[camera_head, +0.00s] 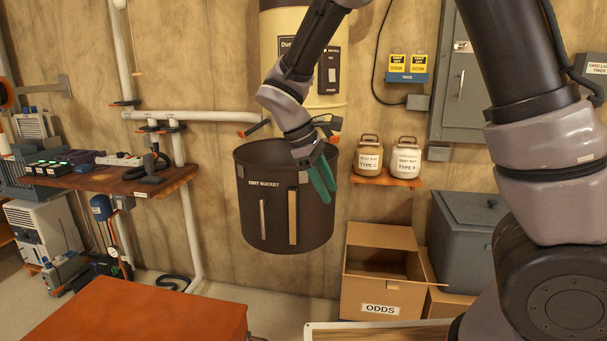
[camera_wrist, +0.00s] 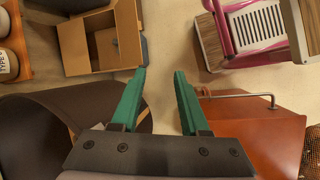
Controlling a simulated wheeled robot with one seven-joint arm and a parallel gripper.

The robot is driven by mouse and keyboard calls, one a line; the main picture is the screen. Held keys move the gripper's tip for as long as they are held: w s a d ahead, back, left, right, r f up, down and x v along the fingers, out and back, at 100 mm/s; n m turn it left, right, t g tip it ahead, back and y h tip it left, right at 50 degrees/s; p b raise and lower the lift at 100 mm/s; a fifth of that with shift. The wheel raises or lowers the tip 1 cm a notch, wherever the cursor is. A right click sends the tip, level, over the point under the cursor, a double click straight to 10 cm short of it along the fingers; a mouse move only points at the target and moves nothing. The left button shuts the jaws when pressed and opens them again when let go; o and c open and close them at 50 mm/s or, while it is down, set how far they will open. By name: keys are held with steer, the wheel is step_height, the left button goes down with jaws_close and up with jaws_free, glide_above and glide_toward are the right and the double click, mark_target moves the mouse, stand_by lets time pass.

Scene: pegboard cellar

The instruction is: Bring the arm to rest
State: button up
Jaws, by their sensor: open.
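My arm reaches in from the upper right of the head view and bends down at the centre. My gripper (camera_head: 325,190) has green fingers that point downward in front of a dark brown dust bucket (camera_head: 275,235). In the wrist view my gripper (camera_wrist: 160,75) has its two green fingers apart with nothing between them. The bucket's rim (camera_wrist: 70,105) shows at the lower left there, below and beside the left finger. Whether a finger touches the bucket cannot be told.
A cardboard box labelled ODDS (camera_head: 380,290) stands on the floor at right. Two jars (camera_head: 405,158) sit on a small wall shelf. A reddish-brown surface (camera_head: 140,312) lies at front left. A wooden bench (camera_head: 130,180) is at left, a grey bin (camera_head: 470,250) at right.

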steer(key=s+d+r+m+t+y, duration=0.3)
steer(key=s+d+r+m, duration=0.2)
steer(key=d+r+m, duration=0.3)
steer(key=s+d+r+m+t+y, duration=0.3)
steer(key=s+d+r+m, duration=0.3)
steer(key=d+r+m, duration=0.3)
steer(key=shift+d+r+y, duration=0.5)
steer(key=shift+d+r, duration=0.25)
steer(key=shift+d, duration=0.55)
steer(key=shift+w, duration=0.1)
